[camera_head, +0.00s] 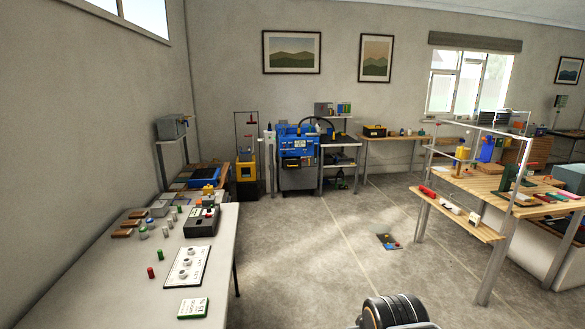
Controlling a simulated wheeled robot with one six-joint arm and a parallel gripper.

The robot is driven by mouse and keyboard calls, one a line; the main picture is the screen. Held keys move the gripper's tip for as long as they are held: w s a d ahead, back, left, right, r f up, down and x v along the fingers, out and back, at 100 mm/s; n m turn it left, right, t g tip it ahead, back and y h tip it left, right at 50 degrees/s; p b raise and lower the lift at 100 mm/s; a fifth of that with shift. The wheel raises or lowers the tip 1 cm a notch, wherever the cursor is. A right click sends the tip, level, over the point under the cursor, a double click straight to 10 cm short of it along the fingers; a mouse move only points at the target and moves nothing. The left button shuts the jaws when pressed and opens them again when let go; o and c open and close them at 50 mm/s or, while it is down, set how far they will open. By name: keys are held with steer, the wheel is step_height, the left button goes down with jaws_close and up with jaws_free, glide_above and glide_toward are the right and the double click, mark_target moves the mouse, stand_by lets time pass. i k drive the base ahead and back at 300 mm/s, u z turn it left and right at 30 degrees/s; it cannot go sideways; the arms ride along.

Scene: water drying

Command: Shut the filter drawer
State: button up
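A blue machine (294,131) stands against the back wall, on a grey cabinet. A dark, slot-like front part (297,162) shows low on its blue face. It is too small to tell whether this is the filter drawer, or whether it stands open or shut. No other drawer can be made out for certain. A dark ribbed part of my own arm shows at the bottom edge, right of centre. My gripper's fingers are not visible, and the machine is far across the room from my arm.
A long white table (150,285) with small parts runs along the left. A wooden workbench (490,185) with a lower front shelf (455,215) stands at right. A small dark mat (389,242) with bits lies on the floor. The grey floor (310,255) between is otherwise open.

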mark_target(291, 163)
steer(key=u, duration=0.2)
steer(key=i, duration=7.75)
steer(key=z, duration=0.9)
